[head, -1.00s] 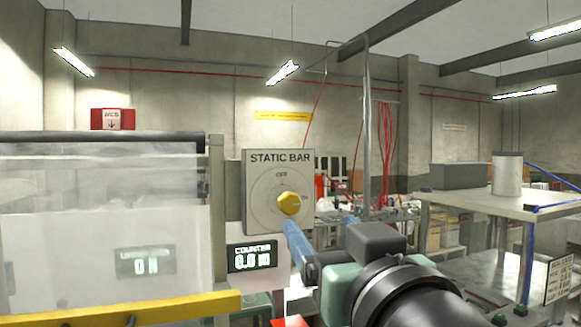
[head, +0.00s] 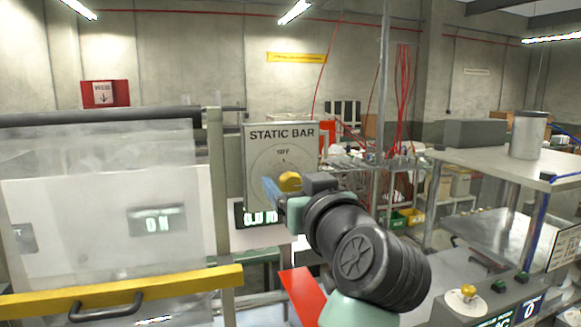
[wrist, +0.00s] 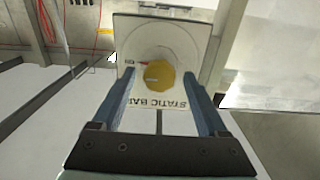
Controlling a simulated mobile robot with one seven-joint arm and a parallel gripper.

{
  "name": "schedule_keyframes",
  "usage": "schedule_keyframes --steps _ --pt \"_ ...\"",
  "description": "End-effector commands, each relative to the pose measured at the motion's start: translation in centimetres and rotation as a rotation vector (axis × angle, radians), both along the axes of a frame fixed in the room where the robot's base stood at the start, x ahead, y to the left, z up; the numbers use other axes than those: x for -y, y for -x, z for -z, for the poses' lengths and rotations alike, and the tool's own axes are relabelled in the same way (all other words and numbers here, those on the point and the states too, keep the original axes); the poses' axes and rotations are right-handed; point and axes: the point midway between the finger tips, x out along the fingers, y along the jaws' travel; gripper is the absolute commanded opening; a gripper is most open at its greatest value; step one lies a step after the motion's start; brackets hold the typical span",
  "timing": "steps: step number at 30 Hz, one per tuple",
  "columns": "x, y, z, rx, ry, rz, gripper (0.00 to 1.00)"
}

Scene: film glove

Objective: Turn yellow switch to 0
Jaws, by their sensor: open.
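The yellow switch (head: 290,181) is a round knob on the grey STATIC BAR panel (head: 252,142). In the head view the OFF mark shows above it. In the wrist view the knob (wrist: 160,76) appears between the two blue fingers of my gripper (wrist: 158,74), with a gap to each finger. The fingers are apart and hold nothing. The panel (wrist: 130,35) appears turned round there, with an ON mark left of the knob. In the head view my gripper (head: 274,190) is at the knob and covers its lower side; contact cannot be told.
A counter display (head: 260,217) below the panel is partly covered by my arm. A yellow bar with a handle (head: 110,295) runs at lower left. A console at lower right carries another yellow knob (head: 467,292). A metal table (head: 480,160) stands at right.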

Motion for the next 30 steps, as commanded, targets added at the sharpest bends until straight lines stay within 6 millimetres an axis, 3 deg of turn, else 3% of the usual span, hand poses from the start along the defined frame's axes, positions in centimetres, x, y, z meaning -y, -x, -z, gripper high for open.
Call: schedule_keyframes --steps 4,13,26,30 --pt "-0.38 -0.96 -0.03 -0.001 0.000 -0.001 0.76" --pt "-0.40 -1.14 0.07 0.001 0.000 0.000 0.76" --pt "-0.41 -1.12 0.07 0.000 0.000 0.000 0.01" --pt "-0.40 -1.12 0.09 0.000 0.001 0.000 0.00"
